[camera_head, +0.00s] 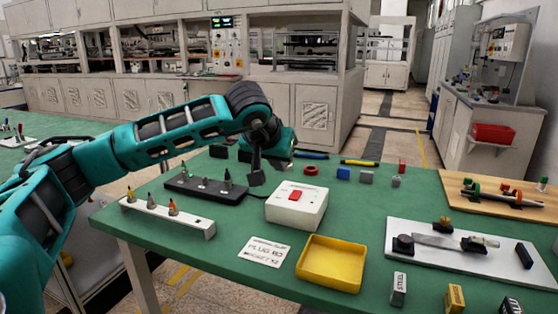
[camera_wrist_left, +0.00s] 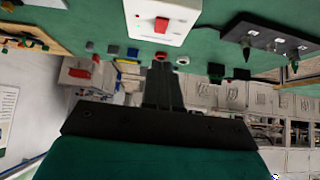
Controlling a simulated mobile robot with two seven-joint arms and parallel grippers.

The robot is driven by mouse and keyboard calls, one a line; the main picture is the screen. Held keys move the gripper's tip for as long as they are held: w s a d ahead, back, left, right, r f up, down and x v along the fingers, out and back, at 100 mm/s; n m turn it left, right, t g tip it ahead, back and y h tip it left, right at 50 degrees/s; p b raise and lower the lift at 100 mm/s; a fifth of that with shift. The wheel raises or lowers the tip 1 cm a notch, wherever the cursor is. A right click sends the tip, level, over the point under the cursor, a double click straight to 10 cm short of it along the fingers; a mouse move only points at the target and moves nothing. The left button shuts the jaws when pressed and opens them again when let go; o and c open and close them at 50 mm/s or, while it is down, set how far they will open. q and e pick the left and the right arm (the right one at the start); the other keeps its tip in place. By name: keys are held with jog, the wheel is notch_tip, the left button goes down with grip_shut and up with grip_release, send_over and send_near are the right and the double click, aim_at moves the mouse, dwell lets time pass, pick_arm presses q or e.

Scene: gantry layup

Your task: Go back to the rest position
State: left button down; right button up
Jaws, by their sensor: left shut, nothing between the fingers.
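My left gripper (camera_head: 257,177) hangs fingers down over the green table, between the black rack and the white box. It is shut and empty. In the left wrist view its fingers (camera_wrist_left: 161,68) point up the picture, close together, towards the white box. The white box (camera_head: 297,206) with a red button stands just right of the gripper; it also shows in the left wrist view (camera_wrist_left: 158,36). The black rack (camera_head: 206,190) with several plugs standing in it is left of the gripper. My right gripper is in neither view.
A yellow tray (camera_head: 331,263) and a printed card (camera_head: 264,251) are at the front. Small blocks lie at the back. A white board (camera_head: 459,262) and a wooden board (camera_head: 505,200) fill the right side.

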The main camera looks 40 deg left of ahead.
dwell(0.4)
pick_arm(q)
jog(key=s+d+f+n+g+h+p, duration=0.15)
jog(key=d+f+h, duration=0.3)
jog(key=d, duration=0.65)
jog(key=s+d+f+n+g+h+p, duration=0.1)
jog(key=s+d+f+n+g+h, duration=0.25)
jog(key=d, duration=0.65)
jog(key=s+d+r+n+t+h+p, duration=0.3)
jog(key=s+d+n+t+h, duration=0.15)
jog(key=d+n+h, duration=1)
jog(key=s+a+f+n+t+y+p, duration=0.1)
jog(key=a+f+n+t+y, duration=0.45)
jog(key=n, duration=1.15)
jog(key=s+a+f+n+t+y+p, duration=0.1)
jog(key=a+f+n+t+y+p, duration=0.2)
jog(key=a+n+y, duration=0.85)
jog(key=s+f+n+g+y, duration=0.1)
jog(key=s+f+n+g, duration=0.4)
jog(key=s+f+n, duration=0.7)
notch_tip(320, 180, down, 2)
jog(key=n, duration=0.6)
jog(key=shift+s+d+f+n, duration=0.15)
jog(key=shift+d+f+n, duration=0.1)
jog(key=shift+n, duration=0.05)
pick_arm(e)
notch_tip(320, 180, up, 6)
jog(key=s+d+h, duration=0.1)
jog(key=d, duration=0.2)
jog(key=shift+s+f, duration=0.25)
